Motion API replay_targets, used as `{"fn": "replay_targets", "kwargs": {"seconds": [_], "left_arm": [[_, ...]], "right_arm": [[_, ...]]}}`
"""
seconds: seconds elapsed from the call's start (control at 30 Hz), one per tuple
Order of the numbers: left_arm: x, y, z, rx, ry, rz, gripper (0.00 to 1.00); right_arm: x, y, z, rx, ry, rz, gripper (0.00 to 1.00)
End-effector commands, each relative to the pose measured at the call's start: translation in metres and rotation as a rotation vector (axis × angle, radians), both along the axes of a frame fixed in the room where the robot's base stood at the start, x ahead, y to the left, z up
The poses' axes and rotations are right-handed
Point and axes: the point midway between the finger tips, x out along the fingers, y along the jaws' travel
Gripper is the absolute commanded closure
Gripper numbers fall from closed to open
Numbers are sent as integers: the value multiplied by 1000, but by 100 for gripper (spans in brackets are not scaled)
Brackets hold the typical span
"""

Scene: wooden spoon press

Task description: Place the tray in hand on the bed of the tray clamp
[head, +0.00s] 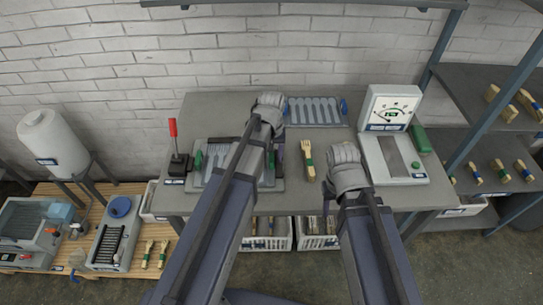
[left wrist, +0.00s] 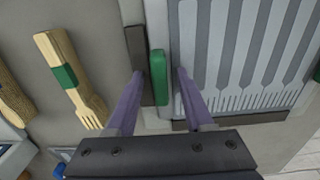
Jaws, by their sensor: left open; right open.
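The grey slotted tray (head: 220,158) with green handles lies on the bed of the tray clamp (head: 278,185), beside the red lever (head: 173,130). My left arm hides part of it. In the left wrist view, its right-hand green handle (left wrist: 159,78) is between the parted purple fingers of my left gripper (left wrist: 160,90), with visible gaps. The tray's slots (left wrist: 245,50) show beside it, next to a dark block (left wrist: 136,50) of the clamp. My right gripper (head: 335,180) is over the table, left of the scale; its fingers are mostly hidden.
A wooden fork (head: 308,160) with a green band lies between the clamp and my right gripper. A second slotted tray (head: 315,111) with blue handles lies at the back. A scale with a dial (head: 391,108) stands right, beside a green block (head: 420,139).

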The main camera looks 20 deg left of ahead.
Motion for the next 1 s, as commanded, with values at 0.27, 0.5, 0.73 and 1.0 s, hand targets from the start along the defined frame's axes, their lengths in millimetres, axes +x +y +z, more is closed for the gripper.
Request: {"fn": "replay_targets", "kwargs": {"seconds": [0.27,0.5,0.73,1.0], "left_arm": [[0,0,14,0,0,0,48],[0,0,45,0,0,0,48],[0,0,80,0,0,0,48],[0,0,116,0,0,0,48]], "right_arm": [[0,0,14,0,0,0,50],[0,0,45,0,0,0,50],[0,0,80,0,0,0,50],[0,0,116,0,0,0,50]]}}
